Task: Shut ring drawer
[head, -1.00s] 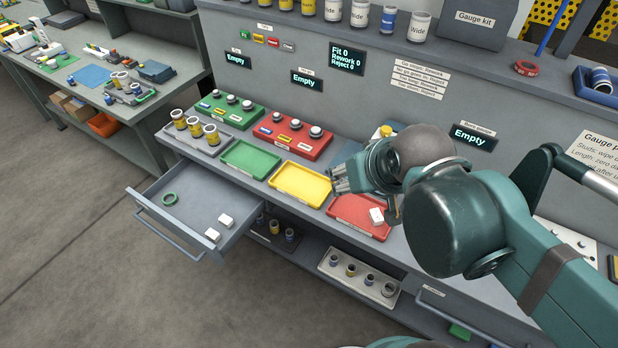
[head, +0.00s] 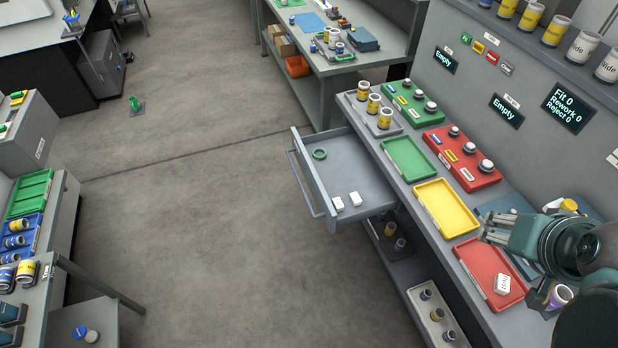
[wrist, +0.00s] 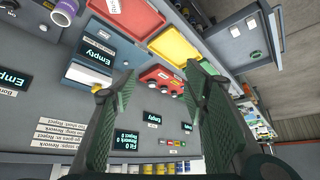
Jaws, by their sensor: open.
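The ring drawer (head: 347,182) is pulled out from the bench on its left side, in the middle of the head view. A green ring (head: 320,154) and two small white blocks (head: 347,201) lie inside it. Its long handle (head: 301,184) is on the outer front edge. My gripper (head: 490,229) is open and empty above the bench, near the yellow and red trays, to the right of the drawer and apart from it. In the wrist view the open drawer (wrist: 226,28) shows at the top right, beyond the spread fingers (wrist: 160,110).
Green (head: 409,160), yellow (head: 446,209) and red (head: 492,274) trays line the bench top. A lower shelf below holds a white rack (head: 436,316). Another bench (head: 25,255) stands at the far left.

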